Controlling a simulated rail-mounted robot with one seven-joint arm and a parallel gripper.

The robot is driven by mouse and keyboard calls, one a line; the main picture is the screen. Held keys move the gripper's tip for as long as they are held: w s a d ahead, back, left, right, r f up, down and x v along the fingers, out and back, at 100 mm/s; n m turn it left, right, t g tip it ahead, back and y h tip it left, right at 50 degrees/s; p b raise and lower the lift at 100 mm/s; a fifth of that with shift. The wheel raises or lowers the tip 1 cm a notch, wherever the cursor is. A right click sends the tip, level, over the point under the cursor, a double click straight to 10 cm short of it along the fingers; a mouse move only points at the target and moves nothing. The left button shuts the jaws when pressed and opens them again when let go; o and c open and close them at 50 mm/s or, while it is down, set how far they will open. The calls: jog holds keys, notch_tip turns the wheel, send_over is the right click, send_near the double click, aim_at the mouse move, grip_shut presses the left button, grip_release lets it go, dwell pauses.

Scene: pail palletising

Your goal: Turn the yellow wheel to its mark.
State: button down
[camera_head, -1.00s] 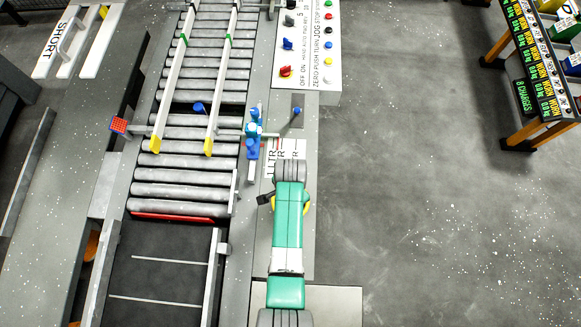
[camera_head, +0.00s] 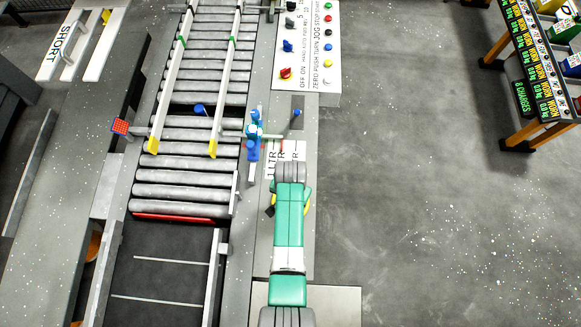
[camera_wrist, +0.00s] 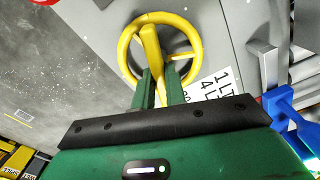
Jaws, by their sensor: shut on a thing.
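The yellow wheel (camera_wrist: 186,27) is a ring with spokes and a raised yellow bar (camera_wrist: 150,45), at the top middle of the wrist view. My gripper (camera_wrist: 160,78) has its two green fingers closed on that bar. In the head view only a bit of the wheel (camera_head: 306,204) shows beside my green arm, which hides the rest and the fingers. A white label plate (camera_wrist: 213,92) with "1 LT" and "4 L" lies beside the wheel, partly covered. Which mark the wheel points at cannot be told.
Two guide rails (camera_head: 227,77) with yellow tips lie over the roller conveyor (camera_head: 180,191) at left. A blue fitting (camera_head: 253,130) and a lever (camera_head: 296,113) stand just beyond the wheel. A switch panel (camera_head: 309,75) is behind. The floor at right is clear up to a rack.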

jog(key=c, duration=1.4)
grip_release()
jog(key=shift+c, duration=0.2)
jog(key=shift+r, duration=0.1)
notch_tip(320, 180, up, 8)
jog(key=shift+f+p, duration=0.15)
jog(key=shift+p, duration=0.55)
